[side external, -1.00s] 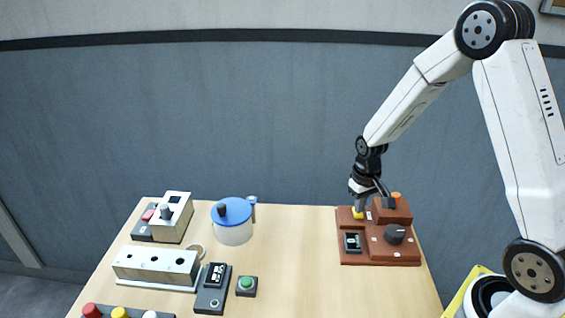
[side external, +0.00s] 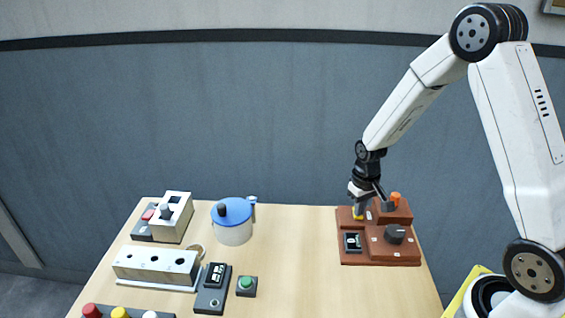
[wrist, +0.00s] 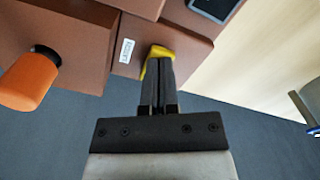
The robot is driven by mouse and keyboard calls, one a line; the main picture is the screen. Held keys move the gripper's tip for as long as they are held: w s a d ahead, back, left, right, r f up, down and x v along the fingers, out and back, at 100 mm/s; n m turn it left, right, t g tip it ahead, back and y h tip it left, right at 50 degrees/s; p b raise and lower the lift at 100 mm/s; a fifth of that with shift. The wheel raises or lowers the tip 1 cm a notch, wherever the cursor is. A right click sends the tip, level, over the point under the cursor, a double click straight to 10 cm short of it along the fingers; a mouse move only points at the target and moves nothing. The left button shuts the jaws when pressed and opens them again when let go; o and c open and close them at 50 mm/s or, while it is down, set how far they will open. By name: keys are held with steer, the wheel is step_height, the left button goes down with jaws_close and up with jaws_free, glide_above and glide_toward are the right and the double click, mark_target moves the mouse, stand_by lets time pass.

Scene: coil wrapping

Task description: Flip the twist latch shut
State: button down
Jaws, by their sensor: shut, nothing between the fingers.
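The brown control box (side external: 380,257) stands at the right of the table. A yellow part (side external: 357,214), which looks like the twist latch, sits at its back left corner. In the wrist view the yellow latch (wrist: 160,52) shows just past my fingertips, partly hidden by them. My gripper (side external: 359,209) is shut and empty, pointing down at the latch. In the wrist view the closed fingers (wrist: 158,65) overlap the latch; I cannot tell for sure whether they touch it. A small white label (wrist: 126,51) lies beside the latch.
An orange knob (wrist: 28,80) stands close by on the box. The box also has a black dial (side external: 395,234) and a small display (side external: 352,242). A blue-lidded pot (side external: 232,222) and other devices stand to the left. The table between is clear.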

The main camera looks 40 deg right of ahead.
steer(key=shift+r, duration=0.1)
steer(key=shift+r, duration=3.35)
steer(key=shift+a, duration=0.1)
steer(key=s+a+r+n+t, duration=0.1)
steer(key=s+a+n+t, duration=0.1)
steer(key=s+a, duration=0.7)
steer(key=shift+a+r+n+t, duration=0.3)
steer(key=shift+a+n, duration=0.2)
steer(key=shift+a, duration=0.5)
steer(key=shift+w, duration=0.2)
